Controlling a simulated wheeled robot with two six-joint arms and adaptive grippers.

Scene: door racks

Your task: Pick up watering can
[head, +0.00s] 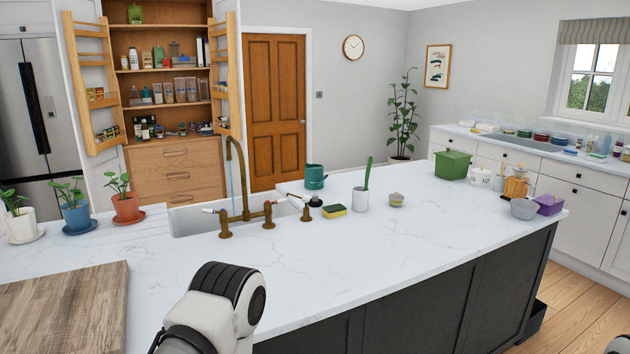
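A small teal vessel (315,177), which looks like the watering can, stands upright on the white marble island counter, just behind and right of the brass tap. Its spout cannot be made out clearly at this size. A white and black part of my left arm rises at the bottom centre, well in front of the vessel and apart from it. No fingers of my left gripper show.
A brass tap (240,180) and sink (190,218) lie left of the vessel. A sponge (334,211), a white cup (361,199) with a green brush, and a small bowl (396,200) stand nearby. Potted plants (127,205) and a wooden board (65,310) are left. The counter's middle is clear.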

